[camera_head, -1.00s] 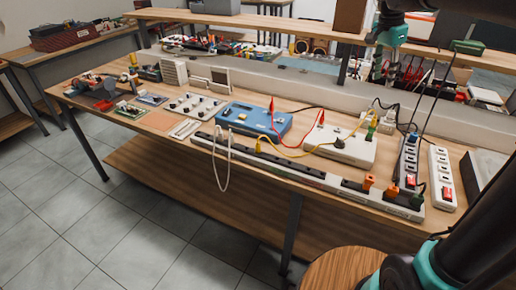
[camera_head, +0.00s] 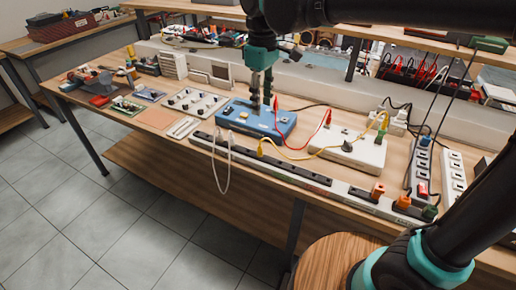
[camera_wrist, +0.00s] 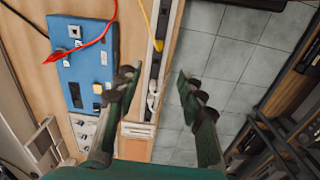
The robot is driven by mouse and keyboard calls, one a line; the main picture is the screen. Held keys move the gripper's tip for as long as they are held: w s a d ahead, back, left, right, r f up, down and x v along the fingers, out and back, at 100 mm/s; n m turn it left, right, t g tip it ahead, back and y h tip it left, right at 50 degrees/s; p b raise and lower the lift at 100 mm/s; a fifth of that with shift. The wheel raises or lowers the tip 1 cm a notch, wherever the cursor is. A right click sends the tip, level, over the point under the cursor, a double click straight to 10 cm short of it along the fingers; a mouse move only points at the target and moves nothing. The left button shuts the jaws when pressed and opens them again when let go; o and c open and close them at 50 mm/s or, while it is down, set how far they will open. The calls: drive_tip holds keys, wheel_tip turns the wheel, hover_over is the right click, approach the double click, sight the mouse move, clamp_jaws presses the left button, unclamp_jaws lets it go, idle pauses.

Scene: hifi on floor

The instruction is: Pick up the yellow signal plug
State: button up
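The yellow signal plug (camera_head: 260,148) stands at the long black-and-white socket strip (camera_head: 290,170) along the table's front edge, with a yellow cable running right from it. In the wrist view the yellow plug (camera_wrist: 159,44) shows above the fingertips, a little beyond them, apart from both.
White plugs (camera_head: 230,139) with a hanging white cable sit left of the yellow plug. A red cable (camera_head: 279,122) arcs from the blue box toward a white device (camera_head: 350,150). A round stool (camera_head: 335,258) stands in front.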

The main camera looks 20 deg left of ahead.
approach(260, 147)
drive_tip(key=shift+n, duration=0.3)
drive_tip(key=f, duration=0.3)
drive_tip(key=s+f, duration=0.1)
drive_tip(key=f, duration=0.3)
drive_tip(key=w+f, duration=0.1)
drive_tip(key=f, duration=0.1)
drive_tip(key=shift+f, duration=0.7)
clamp_jaws()
